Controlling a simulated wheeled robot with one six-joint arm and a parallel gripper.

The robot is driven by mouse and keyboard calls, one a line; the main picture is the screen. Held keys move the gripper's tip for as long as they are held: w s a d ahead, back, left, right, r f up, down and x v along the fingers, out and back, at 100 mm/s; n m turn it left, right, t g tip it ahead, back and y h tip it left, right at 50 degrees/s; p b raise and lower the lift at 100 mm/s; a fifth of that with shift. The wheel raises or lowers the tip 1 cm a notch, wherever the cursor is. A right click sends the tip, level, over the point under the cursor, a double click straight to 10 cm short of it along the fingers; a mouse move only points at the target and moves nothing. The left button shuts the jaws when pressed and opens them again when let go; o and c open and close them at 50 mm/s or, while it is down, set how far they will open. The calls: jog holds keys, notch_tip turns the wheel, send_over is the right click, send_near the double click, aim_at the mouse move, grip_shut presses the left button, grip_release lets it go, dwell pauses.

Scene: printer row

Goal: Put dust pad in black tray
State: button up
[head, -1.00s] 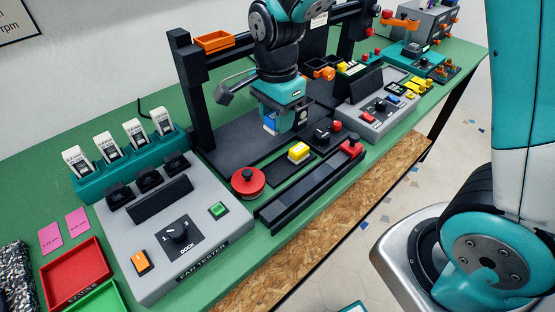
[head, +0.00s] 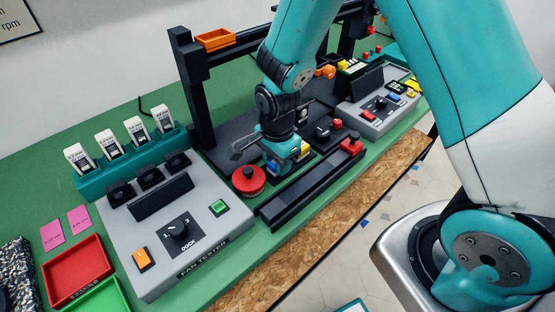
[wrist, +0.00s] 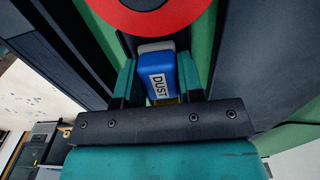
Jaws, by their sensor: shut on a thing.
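The dust pad (wrist: 160,72) is a blue block with a white "DUST" label, between my gripper's teal fingers (wrist: 158,84) in the wrist view. My gripper (head: 279,168) is shut on it, low over the bench front, just right of the red round knob (head: 248,180). A bit of blue shows at the fingers in the head view. A long black tray-like channel (head: 325,178) lies along the bench front, nearer than the gripper. I cannot tell whether the pad touches anything below. The arm partly hides a yellow block (head: 306,149) close by.
A black printer frame (head: 192,95) stands behind the gripper. The grey fan tester (head: 160,215) is to the left, with a red tray (head: 72,268) and green tray beyond it. Another grey control box (head: 375,118) stands to the right.

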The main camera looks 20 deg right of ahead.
jog(key=shift+f, duration=0.1)
jog(key=o, duration=0.5)
jog(key=shift+f, duration=0.1)
jog(key=shift+c, duration=0.2)
jog(key=o, duration=0.4)
notch_tip(320, 180, up, 12)
jog(key=shift+f+b, duration=0.1)
jog(key=shift+b, duration=0.25)
jog(key=s+a+r+n+y, duration=0.1)
jog(key=s+r+n, duration=0.3)
jog(key=s+n, duration=0.2)
jog(key=s+a+r+n+y, duration=0.1)
jog(key=s+a+r+n, duration=0.1)
jog(key=s+n, duration=0.4)
jog(key=s+a+r+n+y, duration=0.1)
jog(key=s+r+n+y, duration=0.1)
jog(key=s+r+n, duration=0.3)
jog(key=shift+s+a+r+n, duration=0.15)
jog(key=shift+s+n, duration=0.25)
jog(key=shift+n, duration=0.75)
jog(key=shift+s+a+r+n, duration=0.15)
jog(key=shift+s+n, duration=0.25)
jog(key=shift+n, duration=0.75)
